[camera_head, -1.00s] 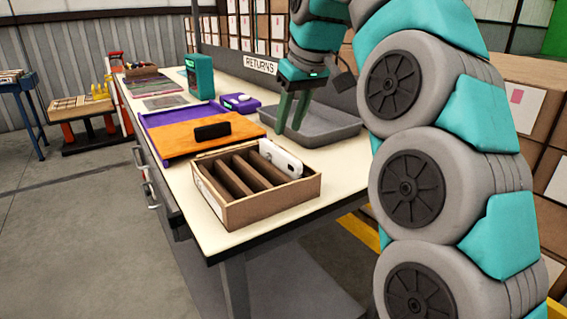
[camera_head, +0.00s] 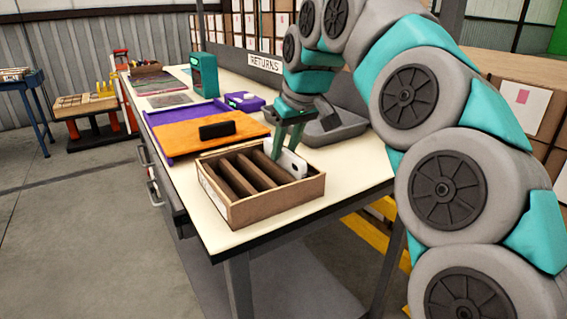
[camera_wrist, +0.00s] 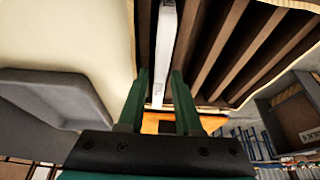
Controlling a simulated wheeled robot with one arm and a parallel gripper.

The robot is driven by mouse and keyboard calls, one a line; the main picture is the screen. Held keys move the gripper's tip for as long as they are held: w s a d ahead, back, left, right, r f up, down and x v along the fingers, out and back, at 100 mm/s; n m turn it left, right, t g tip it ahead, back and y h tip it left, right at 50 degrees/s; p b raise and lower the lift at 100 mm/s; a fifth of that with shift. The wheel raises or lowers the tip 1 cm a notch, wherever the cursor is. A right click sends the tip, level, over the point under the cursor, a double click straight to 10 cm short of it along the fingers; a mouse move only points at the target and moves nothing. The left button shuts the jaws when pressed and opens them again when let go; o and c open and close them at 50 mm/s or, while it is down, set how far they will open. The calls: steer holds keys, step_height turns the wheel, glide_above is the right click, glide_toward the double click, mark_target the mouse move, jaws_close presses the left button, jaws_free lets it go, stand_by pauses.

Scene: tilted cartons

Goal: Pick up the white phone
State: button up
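The white phone (camera_head: 291,160) stands on edge in the rightmost slot of a brown wooden box with dividers (camera_head: 262,213). In the wrist view the phone (camera_wrist: 164,50) is a narrow white strip seen edge-on. My gripper (camera_head: 287,154) is over the box at the phone. Its green fingers (camera_wrist: 158,84) are open, with one on each side of the phone's near end in the wrist view. A gap shows between fingers and phone there. The phone's lower part is hidden in the slot.
A grey tray (camera_head: 335,129) lies behind the box. A teal device (camera_head: 204,75) and a purple box (camera_head: 243,101) stand farther back. The table's front corner is bare.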

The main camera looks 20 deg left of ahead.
jaws_close()
stand_by(0.5)
